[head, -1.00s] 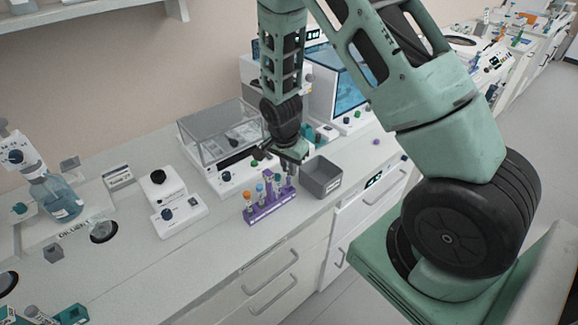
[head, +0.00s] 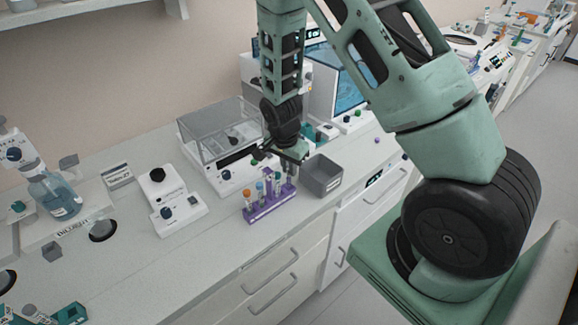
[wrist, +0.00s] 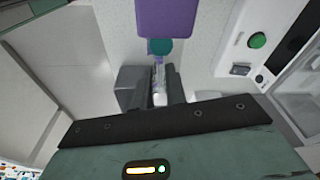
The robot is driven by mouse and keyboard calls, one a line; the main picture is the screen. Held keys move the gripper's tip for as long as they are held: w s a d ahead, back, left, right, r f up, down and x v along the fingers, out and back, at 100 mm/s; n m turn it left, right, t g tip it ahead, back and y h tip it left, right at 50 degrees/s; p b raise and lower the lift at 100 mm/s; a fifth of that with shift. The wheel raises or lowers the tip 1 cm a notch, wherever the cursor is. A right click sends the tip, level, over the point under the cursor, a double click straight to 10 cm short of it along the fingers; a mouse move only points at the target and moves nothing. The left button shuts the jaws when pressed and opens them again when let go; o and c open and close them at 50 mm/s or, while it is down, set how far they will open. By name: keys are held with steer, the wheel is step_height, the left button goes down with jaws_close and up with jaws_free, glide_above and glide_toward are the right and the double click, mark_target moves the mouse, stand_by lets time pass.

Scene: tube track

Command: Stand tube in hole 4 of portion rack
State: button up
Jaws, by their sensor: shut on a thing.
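The purple portion rack (head: 270,208) stands on the bench in the head view, holding several tubes with coloured caps, among them orange, blue and green. My gripper (head: 289,166) is over the rack's right end, pointing down. In the wrist view my gripper (wrist: 159,98) is shut on a clear tube (wrist: 158,78). A teal cap (wrist: 159,47) shows just beyond the fingers, beside the purple rack (wrist: 165,18). In the head view the held tube is small and partly hidden by the gripper; I cannot tell whether its lower end is inside a hole.
A grey open bin (head: 322,177) stands right of the rack, close to my gripper. A balance with a clear cover (head: 220,135) stands behind. A small white device (head: 178,210) is to the left. The bench in front of that device is clear.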

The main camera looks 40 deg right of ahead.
steer(key=shift+f+b, duration=0.3)
steer(key=shift+f, duration=0.15)
steer(key=shift+f, duration=0.35)
steer(key=shift+f+b, duration=0.35)
steer(key=shift+b, duration=0.2)
steer(key=o, duration=0.8)
steer(key=shift+o, duration=0.2)
